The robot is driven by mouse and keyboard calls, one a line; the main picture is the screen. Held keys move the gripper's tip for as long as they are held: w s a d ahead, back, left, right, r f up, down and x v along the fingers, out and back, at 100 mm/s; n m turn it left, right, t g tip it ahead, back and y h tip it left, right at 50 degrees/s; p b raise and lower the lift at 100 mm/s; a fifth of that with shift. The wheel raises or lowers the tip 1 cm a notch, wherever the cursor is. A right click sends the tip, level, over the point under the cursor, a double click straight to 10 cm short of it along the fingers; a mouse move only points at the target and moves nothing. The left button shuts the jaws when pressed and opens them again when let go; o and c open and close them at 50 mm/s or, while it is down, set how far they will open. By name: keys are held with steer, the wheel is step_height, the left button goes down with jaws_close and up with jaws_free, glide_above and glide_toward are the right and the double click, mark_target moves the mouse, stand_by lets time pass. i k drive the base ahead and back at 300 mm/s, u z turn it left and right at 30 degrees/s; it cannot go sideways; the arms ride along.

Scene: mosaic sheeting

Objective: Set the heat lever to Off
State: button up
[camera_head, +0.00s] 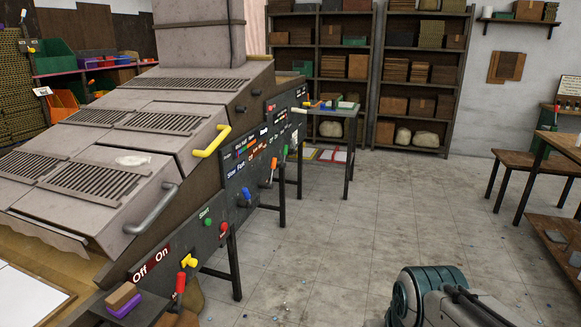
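A long grey machine has a dark control panel (213,237) along its side. Near its front end is a red and white "Off On" label (151,263). A red-handled lever (181,284) stands upright just below and right of this label. Farther along are a blue-handled lever (246,194) near a "Slow Fast" label (236,172) and an orange-handled lever (274,164). I cannot read which lever is marked heat, nor tell its setting. My arm shows at the bottom right, apart from the panel; my gripper is out of view.
A yellow knob (190,261), a green Start button (207,221) and a red button (223,227) sit near the red lever. Yellow (212,141) and grey (152,209) handles stick out above. The tiled floor (355,235) right of the machine is mostly clear. A bench (540,163) stands at right.

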mark_target(270, 185)
steer(key=u, duration=0.2)
steer(key=i, duration=3.75)
steer(key=z, duration=0.1)
